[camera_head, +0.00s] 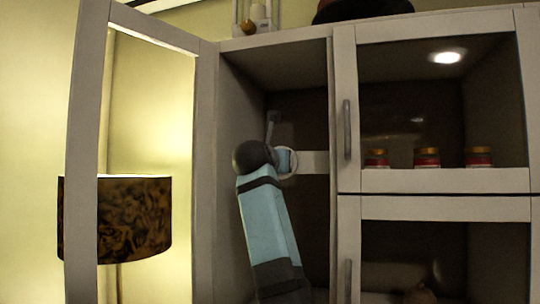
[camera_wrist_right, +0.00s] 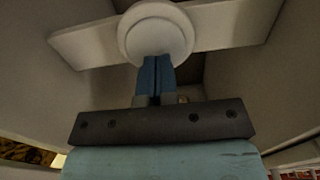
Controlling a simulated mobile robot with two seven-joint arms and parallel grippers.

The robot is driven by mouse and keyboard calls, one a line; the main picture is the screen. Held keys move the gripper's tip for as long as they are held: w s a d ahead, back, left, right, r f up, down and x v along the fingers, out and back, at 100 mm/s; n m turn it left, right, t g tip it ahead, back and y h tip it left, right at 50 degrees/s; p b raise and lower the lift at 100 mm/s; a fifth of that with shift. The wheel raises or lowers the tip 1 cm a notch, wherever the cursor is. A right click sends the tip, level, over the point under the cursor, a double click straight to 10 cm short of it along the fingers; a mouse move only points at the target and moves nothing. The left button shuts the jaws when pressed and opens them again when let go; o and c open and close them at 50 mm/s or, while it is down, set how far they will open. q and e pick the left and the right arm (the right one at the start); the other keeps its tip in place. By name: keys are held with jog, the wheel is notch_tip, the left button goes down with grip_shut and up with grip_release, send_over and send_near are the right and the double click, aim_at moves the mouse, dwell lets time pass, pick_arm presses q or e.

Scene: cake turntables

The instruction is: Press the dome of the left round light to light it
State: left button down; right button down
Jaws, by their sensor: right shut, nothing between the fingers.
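The left round light (camera_head: 291,174) is a white disc on a pale strip inside the cabinet's left compartment. It is partly hidden behind my right gripper (camera_head: 284,160). In the right wrist view the light's dome (camera_wrist_right: 157,40) faces me, plain grey-white with no glow. My right gripper also shows there (camera_wrist_right: 156,62), with its blue fingers shut together and empty. The fingertips overlap the lower part of the dome in that view; I cannot tell whether they touch it. My left gripper is not in view.
The cabinet's left glass door (camera_head: 88,150) stands open. The right upper door (camera_head: 347,120) is shut, with a lit round lamp (camera_head: 448,57) and red jars (camera_head: 427,158) behind it. A dark-shaded lamp (camera_head: 135,215) stands at the left. Compartment walls (camera_head: 245,130) flank my right arm.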

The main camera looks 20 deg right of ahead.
jog(key=shift+w+d, duration=0.4)
jog(key=shift+w, duration=0.2)
jog(key=shift+r, duration=0.1)
